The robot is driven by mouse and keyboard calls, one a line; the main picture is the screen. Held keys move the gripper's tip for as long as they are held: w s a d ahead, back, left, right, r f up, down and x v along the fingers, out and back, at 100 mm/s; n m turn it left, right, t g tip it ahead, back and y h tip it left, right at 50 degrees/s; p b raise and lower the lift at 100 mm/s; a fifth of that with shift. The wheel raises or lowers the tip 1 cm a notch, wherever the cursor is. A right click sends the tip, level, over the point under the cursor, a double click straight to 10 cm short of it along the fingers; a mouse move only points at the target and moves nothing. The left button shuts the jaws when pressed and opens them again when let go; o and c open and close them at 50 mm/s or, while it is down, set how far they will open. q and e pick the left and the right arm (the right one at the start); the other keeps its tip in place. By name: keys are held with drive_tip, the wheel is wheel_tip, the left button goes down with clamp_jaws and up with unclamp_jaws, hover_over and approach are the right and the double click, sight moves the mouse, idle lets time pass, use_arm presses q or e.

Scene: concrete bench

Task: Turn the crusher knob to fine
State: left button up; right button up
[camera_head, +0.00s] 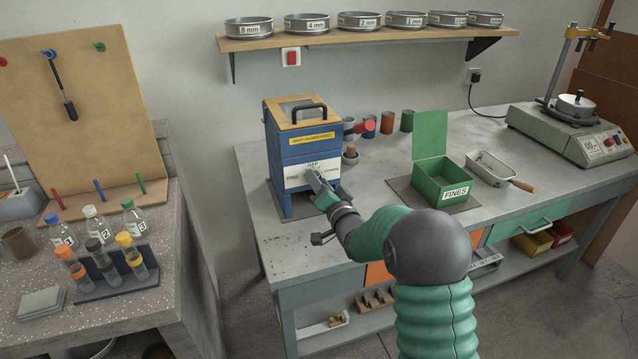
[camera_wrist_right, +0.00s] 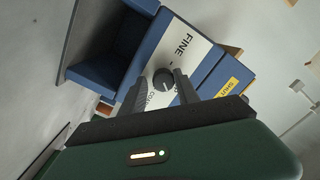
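My right gripper (camera_head: 316,182) is at the plate and hides the knob in the head view. In the wrist view its fingers (camera_wrist_right: 162,88) stand apart on either side of the knob. My left gripper is out of view.
A green FINES box (camera_head: 455,192) with a raised lid stands right of the crusher. A metal scoop tray (camera_head: 492,170) and a sieve shaker (camera_head: 570,135) are further right. A rack of tubes (camera_head: 112,285) stands on the left counter. Sieves line the shelf (camera_head: 360,36) above.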

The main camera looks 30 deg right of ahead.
drive_tip(key=shift+a, duration=0.35)
drive_tip(key=c, duration=0.5)
clamp_jaws()
drive_tip(key=shift+d, duration=0.1)
